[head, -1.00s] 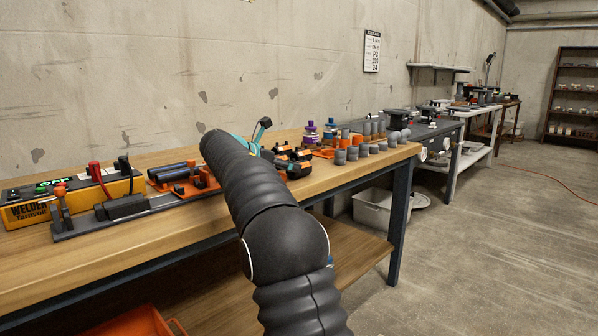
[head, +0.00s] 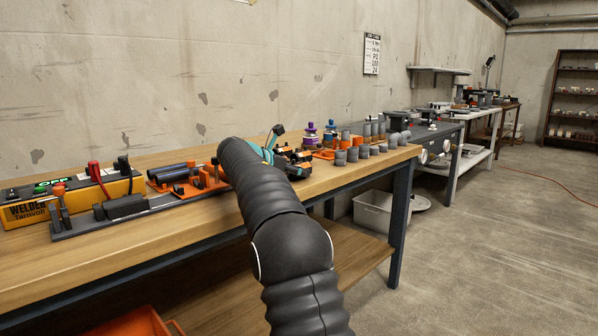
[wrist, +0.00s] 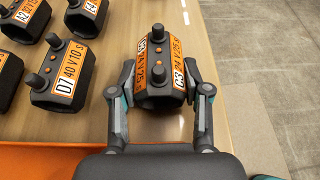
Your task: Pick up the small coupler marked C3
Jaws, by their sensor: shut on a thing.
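The coupler marked C3 (wrist: 160,72) is a dark fitting with orange labels and two round knobs on top. In the wrist view it sits between the two fingers of my gripper (wrist: 160,92), which is shut on it. One label reads C3 24 V25 S. The wood bench top shows around and below it, and I cannot tell whether it is lifted clear. In the head view my gripper (head: 275,155) is beyond my arm near the dark and orange couplers, and C3 cannot be singled out there.
Another coupler, marked D7 (wrist: 62,75), stands close on the left, with several more behind it. Grey pipe fittings (head: 352,155) stand to the right on the bench. The bench edge (head: 340,185) is near. A welder unit (head: 65,205) stands at the left.

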